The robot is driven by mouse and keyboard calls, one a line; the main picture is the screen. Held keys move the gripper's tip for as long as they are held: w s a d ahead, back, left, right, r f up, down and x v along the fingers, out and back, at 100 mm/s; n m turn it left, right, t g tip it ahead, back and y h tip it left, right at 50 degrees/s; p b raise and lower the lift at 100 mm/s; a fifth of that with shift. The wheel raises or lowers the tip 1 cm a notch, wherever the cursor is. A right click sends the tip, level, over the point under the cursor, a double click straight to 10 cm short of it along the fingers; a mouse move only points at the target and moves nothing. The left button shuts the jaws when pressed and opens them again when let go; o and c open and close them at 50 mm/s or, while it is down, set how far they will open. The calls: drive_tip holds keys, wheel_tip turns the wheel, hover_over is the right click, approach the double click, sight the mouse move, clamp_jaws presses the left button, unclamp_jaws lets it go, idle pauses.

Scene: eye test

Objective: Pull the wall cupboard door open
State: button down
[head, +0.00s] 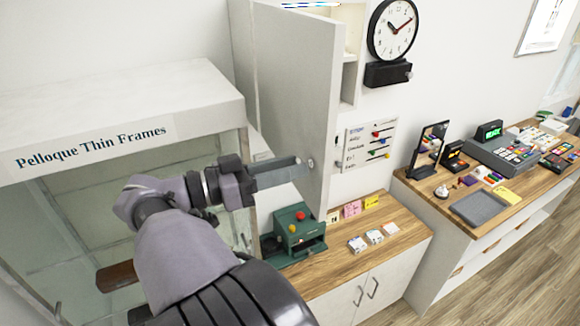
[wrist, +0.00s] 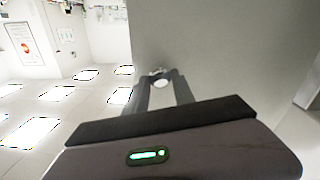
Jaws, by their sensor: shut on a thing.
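The wall cupboard door (head: 292,85) is a plain pale panel. It stands swung out from the wall, and part of the pale cupboard interior (head: 350,65) shows to its right. A small round knob (head: 310,163) sits near the door's lower edge. My gripper (head: 300,165) reaches in from the left and is shut on this knob. In the wrist view my gripper (wrist: 165,92) has its two fingers around the pale round knob (wrist: 161,82), with the grey door (wrist: 230,50) filling the right side. How far the door is open is hard to judge exactly.
A display case (head: 95,135) labelled "Pelloque Thin Frames" stands close at left, beside my arm. Below the door, a wooden counter (head: 345,255) holds a green box (head: 298,235) and small cards. A clock (head: 392,28) hangs right of the cupboard. Floor at lower right is clear.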

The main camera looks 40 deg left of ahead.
drive_tip(key=shift+r, duration=0.2)
drive_tip(key=c, duration=1.1)
unclamp_jaws()
drive_tip(key=shift+f, duration=0.1)
drive_tip(key=shift+o, duration=0.2)
drive_tip(key=b+v, duration=0.3)
drive_tip(key=v, duration=0.9)
drive_tip(key=shift+b, duration=0.35)
drive_tip(key=shift+a, duration=0.1)
drive_tip(key=shift+w, duration=0.1)
